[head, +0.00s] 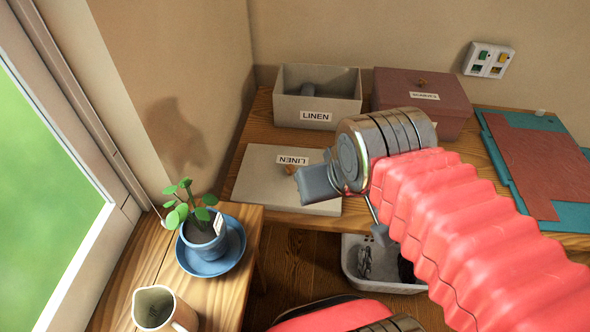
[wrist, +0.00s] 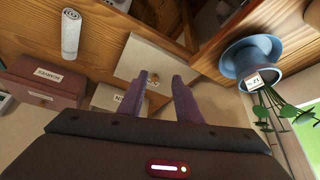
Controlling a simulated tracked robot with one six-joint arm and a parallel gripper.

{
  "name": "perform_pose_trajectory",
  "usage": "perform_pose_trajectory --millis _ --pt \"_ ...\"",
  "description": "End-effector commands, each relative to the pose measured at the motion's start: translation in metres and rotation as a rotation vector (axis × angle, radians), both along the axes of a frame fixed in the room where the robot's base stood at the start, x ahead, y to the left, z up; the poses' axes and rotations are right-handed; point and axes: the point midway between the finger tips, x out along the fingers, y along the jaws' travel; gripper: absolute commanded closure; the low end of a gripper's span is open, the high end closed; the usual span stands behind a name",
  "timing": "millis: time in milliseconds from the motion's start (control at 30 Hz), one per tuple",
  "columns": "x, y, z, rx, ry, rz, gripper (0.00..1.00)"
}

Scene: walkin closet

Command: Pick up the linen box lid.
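The linen box lid (head: 268,168) lies flat on the wooden shelf, a pale grey-beige panel with a LINEN label and a small brown knob. In the wrist view the lid (wrist: 141,58) is ahead of my fingers. My gripper (head: 312,184) hangs over the lid's right part, close to the knob. In the wrist view my gripper (wrist: 160,77) is open, its two fingers apart. The knob (wrist: 153,79) shows between them, nearer the left finger; whether they touch is unclear. The open linen box (head: 318,112) stands behind the lid, with something grey inside.
A lidded maroon box (head: 425,116) stands right of the linen box. A teal folder (head: 500,150) lies farther right. A potted plant (head: 203,232) on a blue saucer and a cream jug (head: 160,310) stand at left. A white bin (head: 365,278) sits below the shelf.

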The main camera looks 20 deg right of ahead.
Motion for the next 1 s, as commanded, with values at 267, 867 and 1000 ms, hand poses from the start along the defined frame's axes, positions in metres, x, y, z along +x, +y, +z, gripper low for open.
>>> perform_pose_trajectory --millis 267,867,1000 --pt "0.000 0.000 0.000 0.000 0.000 0.000 0.69" --pt "0.058 -0.005 0.001 -0.023 0.072 0.105 0.56" --pt "0.085 -0.006 -0.003 -0.030 0.100 0.152 0.56"
